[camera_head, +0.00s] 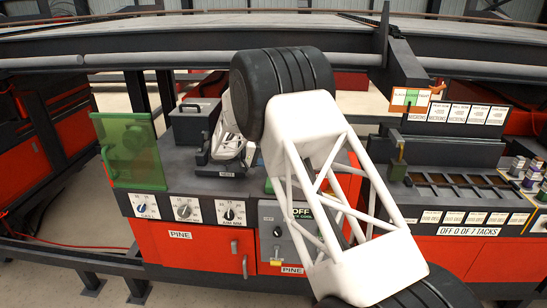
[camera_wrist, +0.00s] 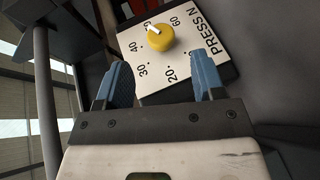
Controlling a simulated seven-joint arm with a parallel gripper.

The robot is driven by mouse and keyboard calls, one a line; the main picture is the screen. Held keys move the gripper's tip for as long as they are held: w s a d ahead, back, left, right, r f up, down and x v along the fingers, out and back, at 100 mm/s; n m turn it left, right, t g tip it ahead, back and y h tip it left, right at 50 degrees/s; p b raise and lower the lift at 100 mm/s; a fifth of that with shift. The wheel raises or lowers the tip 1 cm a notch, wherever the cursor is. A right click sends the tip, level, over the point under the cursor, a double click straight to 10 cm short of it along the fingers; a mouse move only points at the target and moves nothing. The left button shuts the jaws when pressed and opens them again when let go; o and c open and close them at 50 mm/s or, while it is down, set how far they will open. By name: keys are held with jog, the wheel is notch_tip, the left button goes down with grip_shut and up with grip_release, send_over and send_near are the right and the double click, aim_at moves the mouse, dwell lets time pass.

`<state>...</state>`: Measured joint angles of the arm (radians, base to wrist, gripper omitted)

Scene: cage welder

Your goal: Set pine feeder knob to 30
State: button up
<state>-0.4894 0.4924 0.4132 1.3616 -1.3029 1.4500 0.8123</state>
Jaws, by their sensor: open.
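In the wrist view a yellow knob (camera_wrist: 160,38) sits on a white dial plate (camera_wrist: 205,62) lettered PRESS N. Its marks include 20, 30, 40 and 60. The knob's white pointer aims up and left, past 40, and partly covers a mark there. My gripper (camera_wrist: 162,68) is open, its two blue fingers pointing toward the plate with the knob beyond and between their tips. No finger appears to touch the knob. In the head view my arm hides this yellow knob. The red cabinet there carries a PINE label (camera_head: 180,235).
Three other dials, with a blue knob (camera_head: 142,208), a pale knob (camera_head: 185,211) and a dark knob (camera_head: 229,214), line the cabinet front. A green panel (camera_head: 132,150) stands at the left. A grey box (camera_head: 195,122) and a divided tray (camera_head: 460,187) flank my arm.

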jog(key=shift+s+a+r, duration=0.2)
jog(key=shift+s+a, duration=0.05)
jog(key=shift+a, duration=0.4)
jog(key=shift+d+r, duration=0.1)
